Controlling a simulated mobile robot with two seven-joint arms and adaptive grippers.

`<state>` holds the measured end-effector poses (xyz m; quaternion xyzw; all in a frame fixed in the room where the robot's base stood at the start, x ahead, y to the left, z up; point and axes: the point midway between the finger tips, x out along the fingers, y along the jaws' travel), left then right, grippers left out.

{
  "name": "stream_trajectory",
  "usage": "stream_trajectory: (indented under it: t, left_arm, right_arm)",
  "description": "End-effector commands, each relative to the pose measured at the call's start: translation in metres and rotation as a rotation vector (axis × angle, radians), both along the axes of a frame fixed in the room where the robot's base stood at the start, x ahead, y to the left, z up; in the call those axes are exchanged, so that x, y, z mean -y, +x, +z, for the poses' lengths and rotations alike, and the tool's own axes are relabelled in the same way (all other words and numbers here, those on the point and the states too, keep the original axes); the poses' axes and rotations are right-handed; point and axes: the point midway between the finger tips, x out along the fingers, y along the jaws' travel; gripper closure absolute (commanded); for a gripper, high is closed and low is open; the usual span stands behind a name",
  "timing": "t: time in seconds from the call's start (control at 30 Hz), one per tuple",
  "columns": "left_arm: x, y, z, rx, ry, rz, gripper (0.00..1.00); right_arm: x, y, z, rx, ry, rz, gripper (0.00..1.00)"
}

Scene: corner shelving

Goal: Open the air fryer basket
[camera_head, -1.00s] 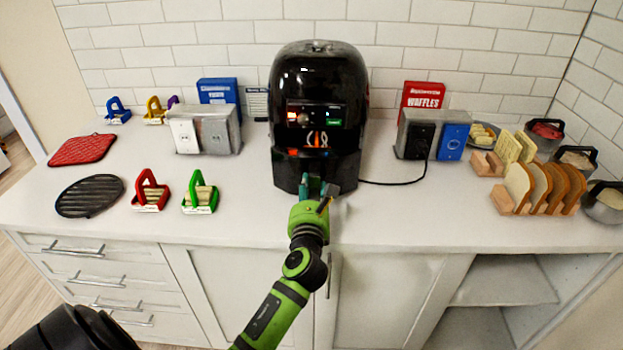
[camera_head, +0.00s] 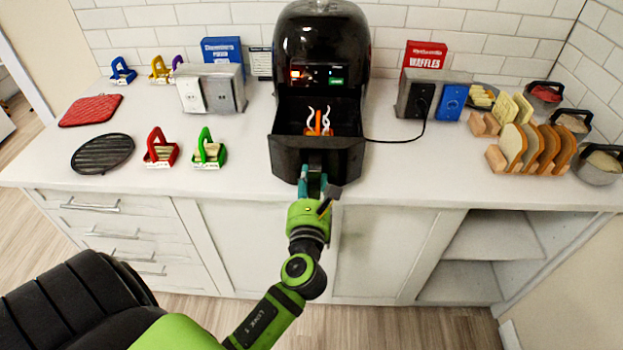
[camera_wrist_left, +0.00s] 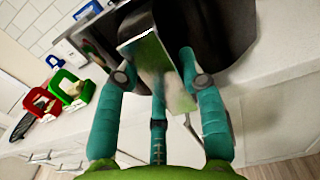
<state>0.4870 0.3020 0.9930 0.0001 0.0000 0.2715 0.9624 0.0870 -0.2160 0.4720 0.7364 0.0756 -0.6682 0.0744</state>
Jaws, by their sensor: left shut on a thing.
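The black air fryer (camera_head: 320,45) stands at the back middle of the white counter. Its basket (camera_head: 320,155) is pulled out toward me, so its open top shows, with orange and white shapes inside. My left gripper (camera_head: 313,183) is at the front of the basket, its teal fingers shut on the basket handle. In the left wrist view the fingers (camera_wrist_left: 155,95) sit on both sides of the shiny handle (camera_wrist_left: 155,65). The handle is largely hidden by the fingers in the head view. My right gripper is not in view.
Red and green handled holders (camera_head: 160,150) and a black round grill (camera_head: 103,153) lie on the left of the counter. Bread slices in a wooden rack (camera_head: 535,150) and metal pans stand on the right. A black cord (camera_head: 410,135) runs right from the fryer to an outlet box.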

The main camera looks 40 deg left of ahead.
Motion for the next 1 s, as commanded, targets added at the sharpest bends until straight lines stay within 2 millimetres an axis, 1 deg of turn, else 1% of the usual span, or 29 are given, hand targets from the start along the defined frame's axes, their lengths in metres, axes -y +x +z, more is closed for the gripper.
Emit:
stream_trajectory:
  t: [0.13,0.17,0.2,0.53,0.63,0.77,1.0]
  left_arm:
    - [0.000,0.000,0.000,0.000,0.000,0.000,1.00]
    - [0.000,0.000,0.000,0.000,0.000,0.000,0.49]
    - [0.000,0.000,0.000,0.000,0.000,0.000,0.35]
    - [0.000,0.000,0.000,0.000,0.000,0.000,0.35]
    - [0.003,-0.005,-0.001,-0.002,-0.001,-0.001,0.35]
    - [0.013,-0.022,-0.001,-0.003,-0.002,-0.001,0.35]
    - [0.040,-0.066,-0.001,-0.005,-0.002,0.000,0.35]
  right_arm:
    - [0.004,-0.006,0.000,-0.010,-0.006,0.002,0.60]
    - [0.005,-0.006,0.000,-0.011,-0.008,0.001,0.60]
    - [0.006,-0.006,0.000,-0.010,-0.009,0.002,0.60]
    - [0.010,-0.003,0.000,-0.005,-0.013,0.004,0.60]
    - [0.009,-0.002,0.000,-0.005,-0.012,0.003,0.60]
    - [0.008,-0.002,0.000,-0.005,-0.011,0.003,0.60]
    - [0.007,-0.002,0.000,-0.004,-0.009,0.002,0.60]
